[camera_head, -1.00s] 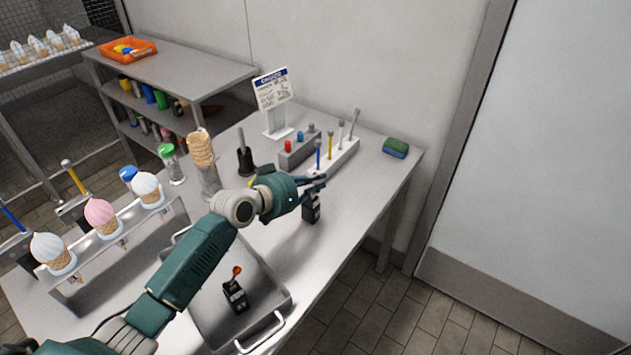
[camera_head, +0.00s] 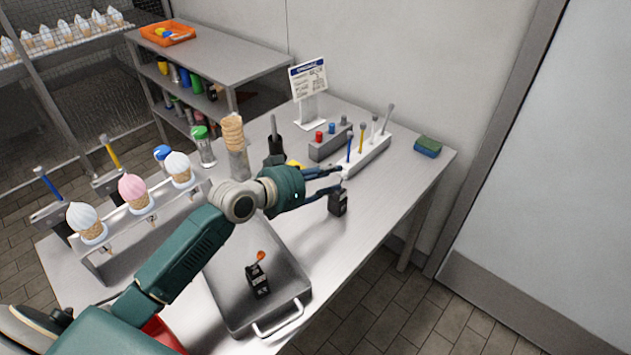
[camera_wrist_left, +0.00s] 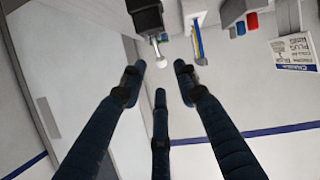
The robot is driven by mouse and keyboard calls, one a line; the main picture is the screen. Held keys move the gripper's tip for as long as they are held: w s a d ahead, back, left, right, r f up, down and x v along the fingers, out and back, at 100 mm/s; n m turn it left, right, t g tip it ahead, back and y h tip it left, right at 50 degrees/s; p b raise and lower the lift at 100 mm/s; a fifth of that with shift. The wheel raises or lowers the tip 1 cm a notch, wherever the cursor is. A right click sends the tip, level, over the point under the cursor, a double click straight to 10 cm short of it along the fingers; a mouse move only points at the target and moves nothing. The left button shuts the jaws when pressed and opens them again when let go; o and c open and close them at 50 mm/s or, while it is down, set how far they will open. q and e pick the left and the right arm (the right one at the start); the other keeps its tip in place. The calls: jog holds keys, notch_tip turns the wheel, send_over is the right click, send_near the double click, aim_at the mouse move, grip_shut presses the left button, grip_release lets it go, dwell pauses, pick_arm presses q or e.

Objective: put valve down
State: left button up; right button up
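A small black valve block (camera_head: 338,203) stands upright on the steel table near its right edge. It also shows at the top of the left wrist view (camera_wrist_left: 146,17), with a short stem ending in a pale ball (camera_wrist_left: 161,62). My left gripper (camera_head: 335,180) is just left of the block. Its three dark fingers (camera_wrist_left: 160,85) are spread, with nothing between them, and the block lies beyond the fingertips. A second black block with an orange knob (camera_head: 258,280) stands in the metal tray (camera_head: 220,285). My right gripper is not in view.
A white rack (camera_head: 367,158) with colored sticks, a grey holder (camera_head: 322,148), a sign (camera_head: 308,85) and a green-blue sponge (camera_head: 427,147) are at the back. An ice-cream cone stand (camera_head: 110,265) is at left. Bare table (camera_head: 395,190) lies right of the block.

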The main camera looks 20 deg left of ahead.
pick_arm(q)
jog(key=v, duration=0.5)
jog(key=shift+s, duration=0.15)
